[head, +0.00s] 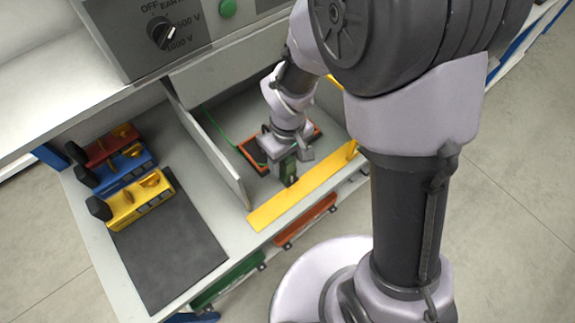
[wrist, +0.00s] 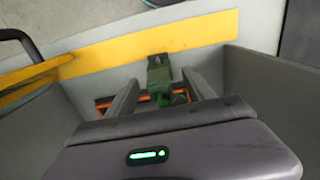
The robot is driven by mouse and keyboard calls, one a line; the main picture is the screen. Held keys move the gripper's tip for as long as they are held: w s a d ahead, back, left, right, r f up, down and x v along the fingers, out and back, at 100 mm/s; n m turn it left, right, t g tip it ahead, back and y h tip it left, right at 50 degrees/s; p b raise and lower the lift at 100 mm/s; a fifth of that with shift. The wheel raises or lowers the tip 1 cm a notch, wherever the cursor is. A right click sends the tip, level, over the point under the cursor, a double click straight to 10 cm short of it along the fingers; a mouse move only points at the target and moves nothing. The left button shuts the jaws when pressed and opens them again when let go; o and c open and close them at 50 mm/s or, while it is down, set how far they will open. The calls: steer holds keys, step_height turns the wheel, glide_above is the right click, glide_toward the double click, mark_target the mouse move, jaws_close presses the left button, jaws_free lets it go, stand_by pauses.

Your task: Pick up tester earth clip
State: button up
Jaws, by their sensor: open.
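The green earth clip (wrist: 159,72) shows in the wrist view between and just beyond my two open fingers, with a gap on each side. In the head view the green clip (head: 288,171) is partly hidden by my gripper (head: 291,158), which is down in the grey-walled bay. My gripper (wrist: 160,86) is open. The clip's lower part is hard to make out. A green lead (head: 219,133) runs across the bay floor toward the gripper.
An orange frame (head: 253,157) lies around the gripper's spot on the bay floor. A yellow strip (head: 290,200) marks the bay's front edge. The grey side wall (head: 216,158) stands close by.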

mark_target(288, 171)
step_height(288, 171, down, 5)
steer(key=b, duration=0.2)
steer(key=shift+b, duration=0.4)
steer(key=shift+r, duration=0.1)
steer(key=shift+c, duration=0.9)
jaws_close()
